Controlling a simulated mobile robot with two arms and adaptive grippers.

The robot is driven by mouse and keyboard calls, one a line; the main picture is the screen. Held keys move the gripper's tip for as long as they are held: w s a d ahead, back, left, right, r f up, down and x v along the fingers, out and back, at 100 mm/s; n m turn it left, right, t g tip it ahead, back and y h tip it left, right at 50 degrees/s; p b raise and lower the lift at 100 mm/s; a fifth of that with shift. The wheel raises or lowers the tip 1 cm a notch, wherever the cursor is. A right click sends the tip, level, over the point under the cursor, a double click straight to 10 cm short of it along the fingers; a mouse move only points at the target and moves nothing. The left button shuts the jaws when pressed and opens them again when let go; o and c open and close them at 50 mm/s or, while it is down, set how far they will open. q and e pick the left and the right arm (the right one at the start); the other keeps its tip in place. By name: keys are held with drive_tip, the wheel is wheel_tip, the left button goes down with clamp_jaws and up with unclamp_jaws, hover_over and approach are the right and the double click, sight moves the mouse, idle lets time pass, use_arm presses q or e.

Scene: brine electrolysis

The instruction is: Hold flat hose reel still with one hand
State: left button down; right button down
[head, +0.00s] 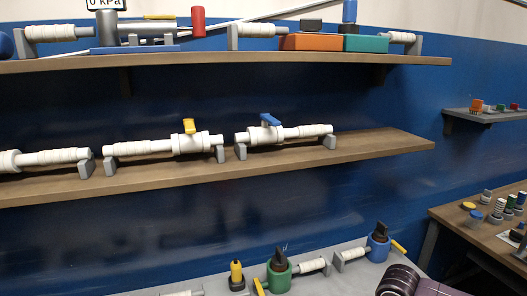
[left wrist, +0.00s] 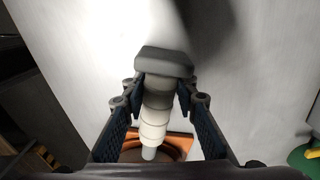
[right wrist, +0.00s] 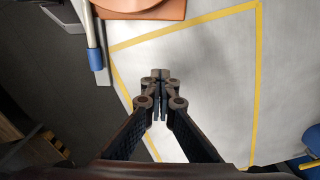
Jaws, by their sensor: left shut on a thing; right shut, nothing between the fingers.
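My left gripper (left wrist: 160,92) is shut around an upright-looking piece with a dark grey block end and a pale ribbed shaft (left wrist: 153,130). An orange base with a brown round part (left wrist: 178,142) shows beyond the shaft. I cannot tell for certain which of these is the flat hose reel, or whether they are joined. My right gripper (right wrist: 160,82) is shut and empty above the pale bench top.
The pale bench top (right wrist: 195,60) carries yellow tape lines and has free room around my right gripper. A blue-ended rod (right wrist: 95,55) lies at its left edge. In the head view, valves (head: 279,274) stand on the bench below a wooden shelf (head: 385,147) of white pipes.

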drive_tip(key=c, duration=2.2)
unclamp_jaws()
drive_tip(key=shift+c, duration=0.2)
drive_tip(key=shift+r, duration=0.1)
wheel_tip(320, 180, up, 7)
drive_tip(key=o, duration=0.5)
